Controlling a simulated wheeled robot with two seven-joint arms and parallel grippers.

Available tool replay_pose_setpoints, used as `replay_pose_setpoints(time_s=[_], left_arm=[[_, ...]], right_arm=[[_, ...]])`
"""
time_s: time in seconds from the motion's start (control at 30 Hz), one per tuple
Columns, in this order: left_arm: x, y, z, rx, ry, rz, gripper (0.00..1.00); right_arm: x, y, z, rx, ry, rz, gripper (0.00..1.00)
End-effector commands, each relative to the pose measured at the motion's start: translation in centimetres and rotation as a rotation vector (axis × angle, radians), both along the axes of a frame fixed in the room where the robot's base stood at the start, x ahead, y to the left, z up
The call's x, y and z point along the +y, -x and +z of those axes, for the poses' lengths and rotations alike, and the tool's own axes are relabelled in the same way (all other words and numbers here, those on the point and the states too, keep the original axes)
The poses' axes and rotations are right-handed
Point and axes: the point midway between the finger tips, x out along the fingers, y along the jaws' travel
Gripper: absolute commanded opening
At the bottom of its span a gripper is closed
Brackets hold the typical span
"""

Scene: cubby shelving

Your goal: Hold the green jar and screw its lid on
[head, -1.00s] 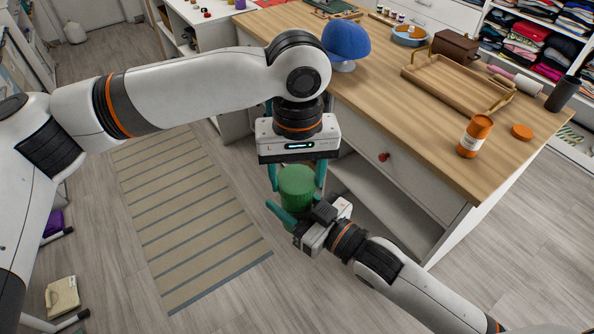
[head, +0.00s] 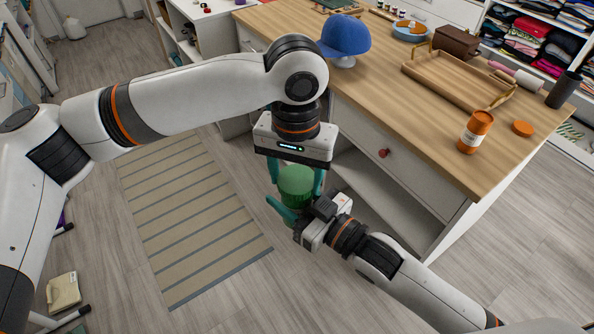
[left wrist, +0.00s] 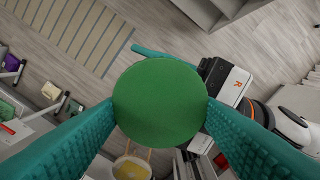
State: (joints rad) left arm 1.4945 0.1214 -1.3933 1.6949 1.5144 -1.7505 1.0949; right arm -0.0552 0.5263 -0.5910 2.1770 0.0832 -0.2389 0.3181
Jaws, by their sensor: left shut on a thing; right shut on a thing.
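The green lid (head: 296,177) sits at the top of the green jar (head: 300,200), in the air in front of the counter. My left gripper (head: 296,185) reaches down from above, its teal fingers shut on opposite sides of the lid. In the left wrist view the lid's round top (left wrist: 160,103) faces the camera between both fingers and hides the jar. My right gripper (head: 292,212) comes in from the lower right and is shut on the jar's body from the side. The jar looks upright; I cannot tell whether the thread is engaged.
The wooden counter (head: 420,110) stands to the right, its drawer with a red knob (head: 385,153) near my grippers. On it are an orange jar (head: 475,132), an orange lid (head: 522,128), a wooden tray (head: 455,82) and a blue cap (head: 345,36). A striped rug (head: 190,220) lies left.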

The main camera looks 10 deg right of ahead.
Motion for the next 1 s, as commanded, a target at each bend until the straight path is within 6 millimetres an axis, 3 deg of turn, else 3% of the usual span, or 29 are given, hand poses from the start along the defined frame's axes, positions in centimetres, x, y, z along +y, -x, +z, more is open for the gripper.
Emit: replay_pose_setpoints(time_s=[1.0], left_arm=[[0.0,-1.1,0.0,0.005,0.000,-2.262,0.37]], right_arm=[[0.0,0.0,0.0,0.001,0.001,0.001,0.00]])
